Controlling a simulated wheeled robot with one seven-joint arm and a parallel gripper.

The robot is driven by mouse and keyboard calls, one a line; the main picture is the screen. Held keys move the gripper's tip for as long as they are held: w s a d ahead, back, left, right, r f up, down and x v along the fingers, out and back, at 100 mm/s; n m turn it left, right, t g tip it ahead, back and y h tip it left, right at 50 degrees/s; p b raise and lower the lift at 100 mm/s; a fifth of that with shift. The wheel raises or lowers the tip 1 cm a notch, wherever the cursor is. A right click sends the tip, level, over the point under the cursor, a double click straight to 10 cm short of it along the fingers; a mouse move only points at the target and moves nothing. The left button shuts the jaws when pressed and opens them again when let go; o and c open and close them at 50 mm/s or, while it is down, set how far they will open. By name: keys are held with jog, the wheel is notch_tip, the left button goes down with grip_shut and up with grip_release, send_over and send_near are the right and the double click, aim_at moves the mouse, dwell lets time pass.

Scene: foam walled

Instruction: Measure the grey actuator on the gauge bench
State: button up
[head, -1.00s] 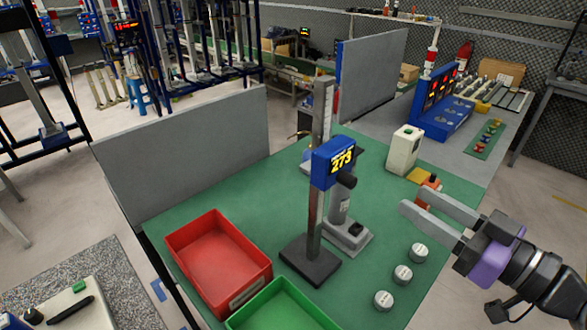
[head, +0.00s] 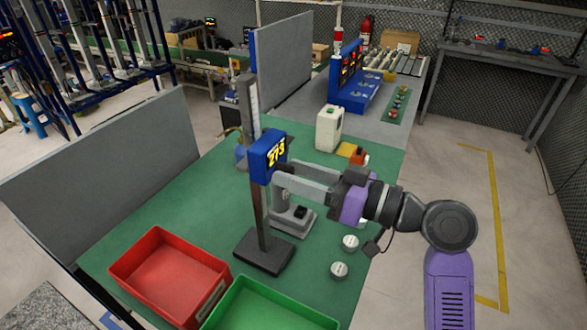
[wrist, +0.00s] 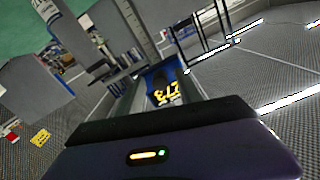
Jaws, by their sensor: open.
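A grey device with an upright cylinder on a flat grey base (head: 285,221), possibly the actuator, stands on the green bench top (head: 205,205) in the head view. Its upper part is largely hidden by my gripper and the gauge. A height gauge with a dark foot (head: 264,252), upright column and blue display (head: 268,155) reading 273 stands just left of it. My gripper (head: 279,178) is open, its two grey fingers pointing left over the grey device and close to the display. I see nothing held. The display also shows in the wrist view (wrist: 164,93).
A red bin (head: 170,272) and a green bin (head: 265,308) sit at the front. White round pieces (head: 339,270) lie at the right edge. A grey partition (head: 100,180) borders the left side.

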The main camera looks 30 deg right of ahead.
jog(key=shift+w+a, duration=0.15)
grip_shut()
jog(key=shift+f+b, duration=0.2)
jog(key=shift+b, duration=0.35)
grip_release()
